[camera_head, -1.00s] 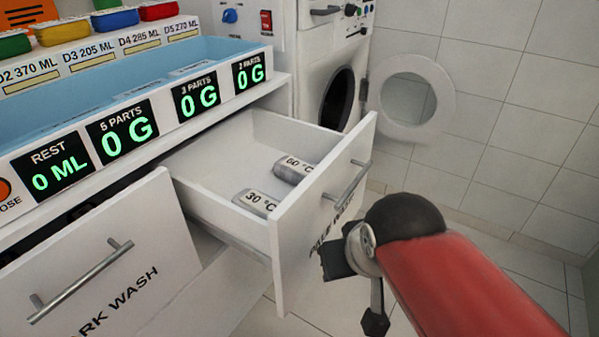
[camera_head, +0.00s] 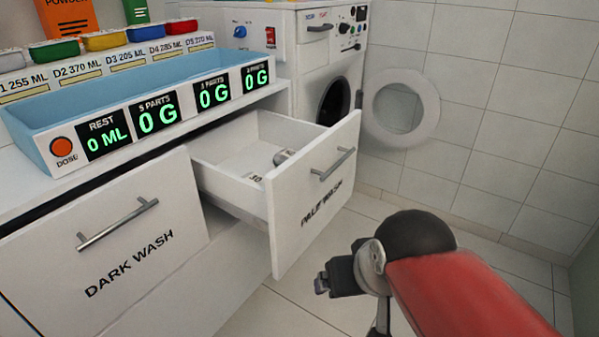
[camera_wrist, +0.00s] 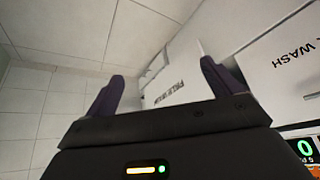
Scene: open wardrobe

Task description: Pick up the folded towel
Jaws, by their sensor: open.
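No towel that I can clearly make out shows in either view. The open drawer marked PALE WASH (camera_head: 290,225) holds two small grey items, a nearer one (camera_head: 255,177) and a farther one (camera_head: 284,156), mostly hidden by the drawer front. I cannot tell whether they are cloth. My gripper (camera_head: 322,284) is in front of and below the drawer, apart from it. In the wrist view my gripper (camera_wrist: 160,82) has its two dark fingers spread with nothing between them, and the drawer front (camera_wrist: 178,88) lies beyond them.
A closed DARK WASH drawer (camera_head: 110,245) is at the left. Above it are a blue tray (camera_head: 45,110) and displays reading 0. A washing machine (camera_head: 312,60) stands behind with its round door (camera_head: 438,108) open. The tiled floor at right is clear.

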